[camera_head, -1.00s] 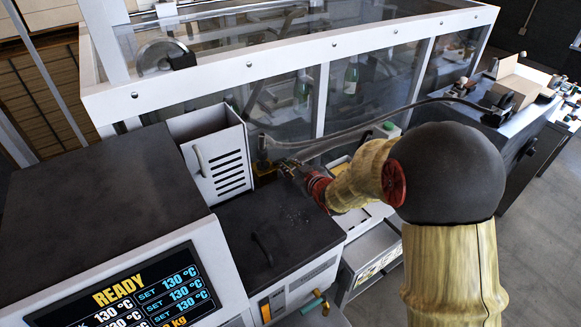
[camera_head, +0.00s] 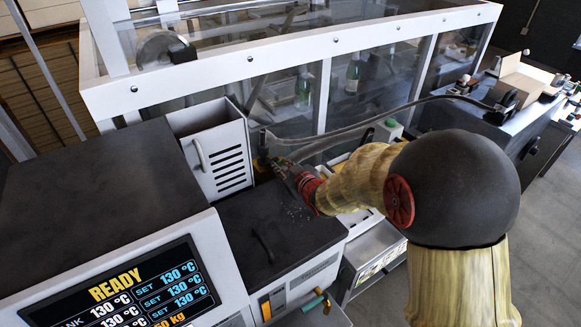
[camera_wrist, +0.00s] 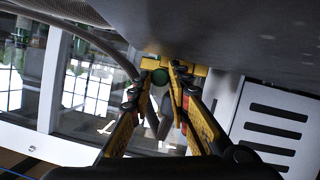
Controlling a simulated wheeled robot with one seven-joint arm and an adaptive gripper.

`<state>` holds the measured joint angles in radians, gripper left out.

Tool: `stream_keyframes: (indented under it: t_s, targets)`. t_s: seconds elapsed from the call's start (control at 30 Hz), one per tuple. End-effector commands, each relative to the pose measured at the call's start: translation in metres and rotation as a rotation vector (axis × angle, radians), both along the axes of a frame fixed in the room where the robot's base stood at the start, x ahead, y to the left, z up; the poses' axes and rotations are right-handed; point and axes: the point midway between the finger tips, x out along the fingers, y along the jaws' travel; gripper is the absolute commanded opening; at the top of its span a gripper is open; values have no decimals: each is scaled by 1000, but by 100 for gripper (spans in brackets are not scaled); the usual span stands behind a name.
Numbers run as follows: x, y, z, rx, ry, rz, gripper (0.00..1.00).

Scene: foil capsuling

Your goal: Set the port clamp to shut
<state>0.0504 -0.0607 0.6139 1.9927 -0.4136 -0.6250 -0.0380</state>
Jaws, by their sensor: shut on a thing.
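The port clamp (camera_wrist: 154,64) shows in the wrist view as a yellow part at top centre, beneath a dark overhanging surface. A round green piece sits beside it. My gripper (camera_wrist: 161,78) has one finger on each side of this spot and is shut on the clamp; the fingertips partly hide it. Which part of the clamp lies between them is hard to see. In the head view my gripper (camera_head: 284,168) reaches left, low beside the vented white box, where a small yellowish fitting (camera_head: 263,166) shows. The clamp's exact setting cannot be read.
A dark hose (camera_head: 385,115) runs along the glass-walled enclosure (camera_head: 300,75) behind my gripper. The vented white box (camera_head: 215,150) stands close on the left. A dark-topped unit (camera_head: 265,235) lies below, and a display reading READY (camera_head: 120,290) is at front left.

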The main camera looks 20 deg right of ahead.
Motion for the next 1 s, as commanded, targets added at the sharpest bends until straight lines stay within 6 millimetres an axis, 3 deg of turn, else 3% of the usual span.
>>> stream_keyframes:
  t_s: [0.13, 0.43, 0.47, 0.57, 1.0]
  targets:
    - [-4, 15, 0, 2, -3, 4, 0]
    - [-5, 16, 1, 1, -2, 5, 0]
    - [-5, 16, 1, 1, -2, 5, 20]
    - [-5, 16, 1, 1, -2, 5, 26]
    - [-6, 14, 1, 1, -1, 2, 27]
